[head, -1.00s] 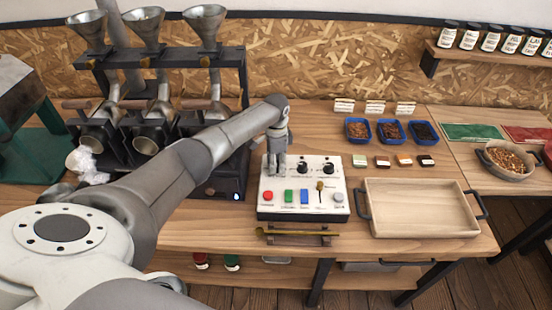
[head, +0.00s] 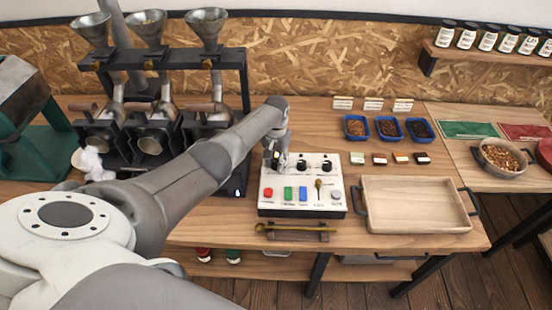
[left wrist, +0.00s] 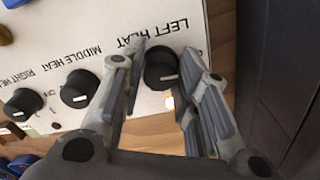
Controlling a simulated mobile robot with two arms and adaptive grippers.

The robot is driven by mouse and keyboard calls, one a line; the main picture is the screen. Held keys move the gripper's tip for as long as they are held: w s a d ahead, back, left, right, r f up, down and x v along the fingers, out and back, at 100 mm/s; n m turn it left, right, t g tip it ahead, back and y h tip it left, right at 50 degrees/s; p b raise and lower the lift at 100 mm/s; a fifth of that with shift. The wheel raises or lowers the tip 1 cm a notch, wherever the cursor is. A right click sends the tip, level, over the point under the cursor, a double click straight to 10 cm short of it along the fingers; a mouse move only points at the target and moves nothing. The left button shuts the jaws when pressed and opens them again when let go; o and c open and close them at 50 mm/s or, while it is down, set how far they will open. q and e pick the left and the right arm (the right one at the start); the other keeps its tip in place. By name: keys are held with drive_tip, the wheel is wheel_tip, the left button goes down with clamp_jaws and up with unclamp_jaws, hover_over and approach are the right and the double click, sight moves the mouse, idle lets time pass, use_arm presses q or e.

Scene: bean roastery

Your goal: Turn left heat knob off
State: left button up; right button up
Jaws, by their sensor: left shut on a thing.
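The white control panel (head: 335,203) sits on the wooden table, with dark knobs along its back. The black left heat knob (left wrist: 160,72) shows in the left wrist view beneath the "LEFT HEAT" label, with a white pointer mark. My left gripper (head: 275,164) points down at the panel's back left corner. In the left wrist view my left gripper (left wrist: 164,66) has one finger on each side of this knob and is shut on it. The middle heat knob (left wrist: 80,89) and right heat knob (left wrist: 23,103) are clear of the fingers. My right gripper is out of view.
The roaster stand (head: 90,58) with funnels is left of the panel, behind my left arm. A wooden tray (head: 418,226) lies to the right. A spoon on a rest (head: 297,228) lies in front. Blue bins (head: 356,127) stand at the back right.

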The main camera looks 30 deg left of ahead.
sight(276, 161)
use_arm(q)
drive_tip(key=shift+n, duration=0.6)
drive_tip(key=o, duration=1)
drive_tip(key=shift+o, duration=0.2)
drive_tip(key=shift+r, duration=0.1)
wheel_tip(276, 161, up, 12)
idle(0.3)
